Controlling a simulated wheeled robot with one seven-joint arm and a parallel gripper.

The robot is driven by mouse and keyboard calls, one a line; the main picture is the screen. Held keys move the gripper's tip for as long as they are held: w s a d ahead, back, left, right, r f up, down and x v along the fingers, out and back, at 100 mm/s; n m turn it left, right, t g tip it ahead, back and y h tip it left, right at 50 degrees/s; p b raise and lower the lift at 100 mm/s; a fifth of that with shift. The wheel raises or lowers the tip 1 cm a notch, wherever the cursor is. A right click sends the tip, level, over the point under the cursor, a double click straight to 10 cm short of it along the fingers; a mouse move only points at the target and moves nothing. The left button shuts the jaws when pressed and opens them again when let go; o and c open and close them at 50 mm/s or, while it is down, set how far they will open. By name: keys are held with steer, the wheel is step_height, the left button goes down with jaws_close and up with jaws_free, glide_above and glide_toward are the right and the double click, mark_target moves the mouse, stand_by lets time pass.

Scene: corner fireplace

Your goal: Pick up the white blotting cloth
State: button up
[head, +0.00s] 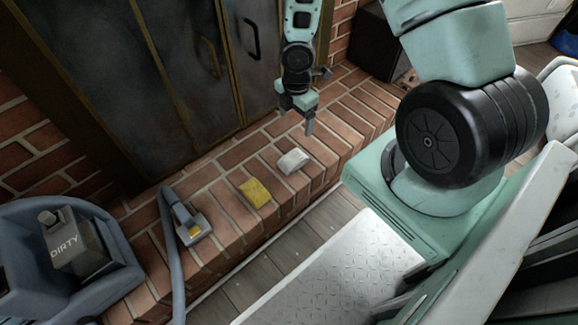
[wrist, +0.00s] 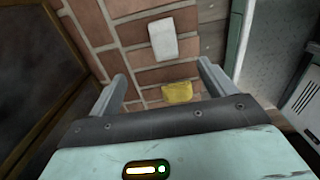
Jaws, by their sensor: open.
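The white blotting cloth (head: 293,161) lies on the brick hearth ledge, a small pale folded block. In the wrist view the white cloth (wrist: 162,39) lies flat on the bricks, beyond the fingertips and near the middle. My gripper (head: 309,128) hangs above the ledge, a little up and right of the cloth in the head view, and does not touch it. In the wrist view my gripper (wrist: 162,72) shows its two fingers wide apart with nothing held between them.
A yellow sponge-like piece (head: 255,193) lies left of the cloth; it also shows in the wrist view (wrist: 177,92). A vacuum nozzle with a hose (head: 190,224) lies farther left, beside a machine with a tank marked DIRTY (head: 75,245). Dark metal fireplace doors (head: 190,75) stand behind the ledge.

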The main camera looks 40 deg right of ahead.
steer(key=b, duration=0.7)
glide_above(295, 156)
steer(key=f, duration=1.1)
steer(key=shift+w+d, duration=0.25)
steer(key=shift+w, duration=0.15)
steer(key=f+b, duration=0.4)
steer(key=f, duration=0.1)
steer(key=shift+s+a+f, duration=0.1)
steer(key=shift+s+a, duration=0.05)
steer(key=shift+s, duration=0.15)
steer(key=c, duration=1.1)
step_height(295, 156, up, 10)
steer(key=p, duration=0.7)
steer(key=shift+c, duration=0.2)
steer(key=shift+o, duration=1)
steer(key=shift+r, duration=0.2)
steer(key=shift+c, duration=0.2)
